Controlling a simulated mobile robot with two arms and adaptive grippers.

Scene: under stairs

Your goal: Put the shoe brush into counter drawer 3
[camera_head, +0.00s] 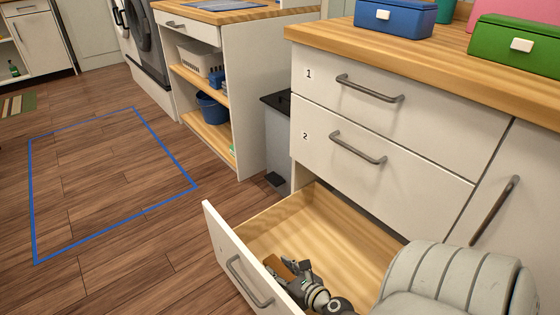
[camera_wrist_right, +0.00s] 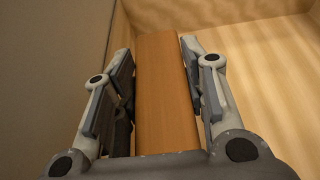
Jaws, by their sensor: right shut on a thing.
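The shoe brush (camera_wrist_right: 165,95) shows in the wrist view as a long brown wooden block between the two fingers. My right gripper (camera_wrist_right: 158,85) is shut on it. In the head view my right gripper (camera_head: 290,270) reaches down inside the open bottom drawer, near its front panel, with a small brown part of the brush (camera_head: 277,266) showing. Counter drawer 3 (camera_head: 318,222) is pulled out below the drawers marked 1 and 2; its wooden inside looks otherwise empty. Whether the brush touches the drawer floor I cannot tell. My left gripper is not in view.
Drawers 1 (camera_head: 345,88) and 2 (camera_head: 345,150) are closed above. A blue box (camera_head: 395,17) and a green box (camera_head: 510,45) stand on the counter. A grey bin (camera_head: 280,140) stands behind the drawer. Free floor with a blue taped outline (camera_head: 190,180) lies left.

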